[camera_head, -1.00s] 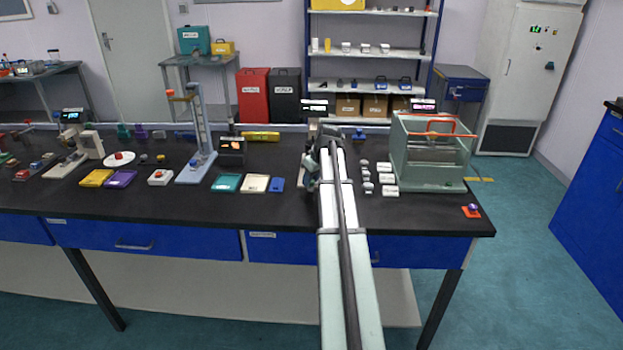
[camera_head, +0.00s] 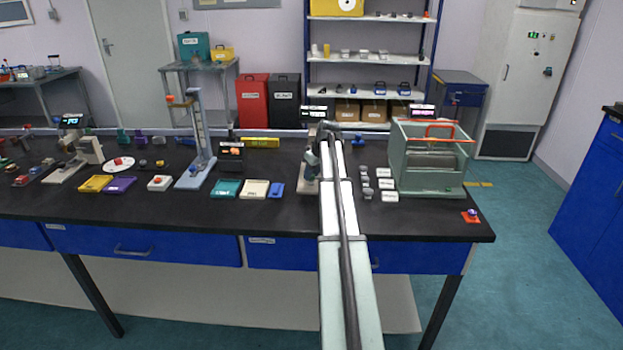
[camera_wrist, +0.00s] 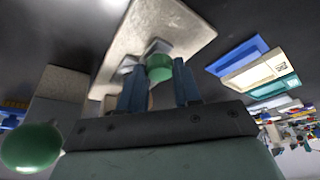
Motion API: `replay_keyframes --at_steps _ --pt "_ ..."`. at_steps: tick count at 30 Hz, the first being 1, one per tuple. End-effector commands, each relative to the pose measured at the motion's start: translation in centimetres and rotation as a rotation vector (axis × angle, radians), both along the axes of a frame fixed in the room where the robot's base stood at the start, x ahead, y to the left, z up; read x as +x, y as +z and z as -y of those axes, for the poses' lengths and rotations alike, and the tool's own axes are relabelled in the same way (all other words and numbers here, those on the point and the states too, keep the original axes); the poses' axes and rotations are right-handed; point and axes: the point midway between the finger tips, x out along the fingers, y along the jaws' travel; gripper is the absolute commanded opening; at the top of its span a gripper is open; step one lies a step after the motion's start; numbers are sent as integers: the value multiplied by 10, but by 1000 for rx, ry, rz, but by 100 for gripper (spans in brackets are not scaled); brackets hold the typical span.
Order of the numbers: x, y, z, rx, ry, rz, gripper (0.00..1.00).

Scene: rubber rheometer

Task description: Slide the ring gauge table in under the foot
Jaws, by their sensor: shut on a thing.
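My gripper (camera_wrist: 159,85) has its two blue fingers on either side of a small green round knob (camera_wrist: 160,67) in the wrist view. The knob sits by a grey metal piece on a pale base plate (camera_wrist: 170,20); I take this to be the ring gauge table, but its outline is partly hidden by the fingers. In the head view my arm covers most of the gripper and this piece. A pale base (camera_head: 308,181) with a small display (camera_head: 313,109) above it shows just left of my arm. I cannot make out the foot clearly.
A green ball-shaped knob (camera_wrist: 30,147) is close at the left in the wrist view. Teal (camera_head: 225,188), cream (camera_head: 254,189) and blue (camera_head: 275,190) trays lie left of my arm. Small white blocks (camera_head: 386,184) and a grey-green machine (camera_head: 430,160) stand to its right.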

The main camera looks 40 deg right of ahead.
Motion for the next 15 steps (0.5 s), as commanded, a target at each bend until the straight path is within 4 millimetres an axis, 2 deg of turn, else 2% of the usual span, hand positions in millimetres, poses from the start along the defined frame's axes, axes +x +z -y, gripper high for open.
replay_keyframes --at_steps 6,7,15 --pt "-1 0 -1 -1 0 1 0" --pt "-1 0 -1 -1 0 1 36" --pt "-1 0 -1 0 0 1 58"
